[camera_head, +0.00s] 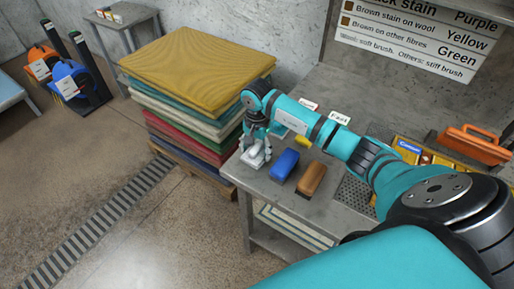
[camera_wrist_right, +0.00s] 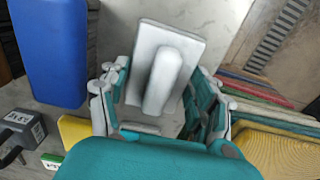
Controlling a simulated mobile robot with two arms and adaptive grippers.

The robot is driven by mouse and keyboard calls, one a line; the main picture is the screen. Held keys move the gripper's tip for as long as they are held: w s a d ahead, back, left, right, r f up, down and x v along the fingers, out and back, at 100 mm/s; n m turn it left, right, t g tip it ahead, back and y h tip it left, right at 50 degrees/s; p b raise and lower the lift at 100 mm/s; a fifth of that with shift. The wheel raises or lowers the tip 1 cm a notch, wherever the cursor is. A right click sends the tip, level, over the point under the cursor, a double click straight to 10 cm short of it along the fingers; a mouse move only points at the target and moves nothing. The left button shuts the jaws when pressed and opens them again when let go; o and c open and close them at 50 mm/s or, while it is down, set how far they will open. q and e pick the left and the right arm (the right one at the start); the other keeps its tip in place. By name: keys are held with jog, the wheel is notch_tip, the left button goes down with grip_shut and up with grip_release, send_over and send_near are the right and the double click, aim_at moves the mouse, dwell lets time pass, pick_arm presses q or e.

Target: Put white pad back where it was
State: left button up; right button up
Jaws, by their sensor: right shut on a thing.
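The white pad (camera_head: 251,160) is at the left front corner of the grey bench (camera_head: 258,184). My right gripper (camera_head: 257,147) points down over it. In the right wrist view the pad (camera_wrist_right: 190,45) has a raised white handle (camera_wrist_right: 163,80) between the fingers of the gripper (camera_wrist_right: 160,105), which is shut on it. The pad is at or just above the bench top; I cannot tell whether it touches. My left gripper is not in view.
A blue block (camera_head: 284,165) and a brown brush (camera_head: 311,179) lie right of the pad. A tall stack of folded rugs (camera_head: 195,72) stands close on the left. An orange-handled tool (camera_head: 473,146) is at the bench's far right. A sign (camera_head: 415,35) hangs behind.

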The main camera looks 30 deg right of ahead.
aim_at(257, 147)
jog(key=o, duration=0.7)
jog(key=shift+f, duration=0.15)
jog(key=shift+c, duration=0.2)
jog(key=o, duration=0.4)
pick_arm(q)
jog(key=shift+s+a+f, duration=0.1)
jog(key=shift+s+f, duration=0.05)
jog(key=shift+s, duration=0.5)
pick_arm(e)
jog(key=shift+r, duration=0.2)
jog(key=shift+w+r, duration=0.1)
jog(key=shift+r, duration=0.2)
pick_arm(q)
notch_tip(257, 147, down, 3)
jog(key=b, duration=0.3)
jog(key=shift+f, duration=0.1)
pick_arm(e)
notch_tip(257, 147, up, 11)
jog(key=shift+r, duration=0.2)
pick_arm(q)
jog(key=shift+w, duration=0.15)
pick_arm(e)
jog(key=shift+f, duration=0.1)
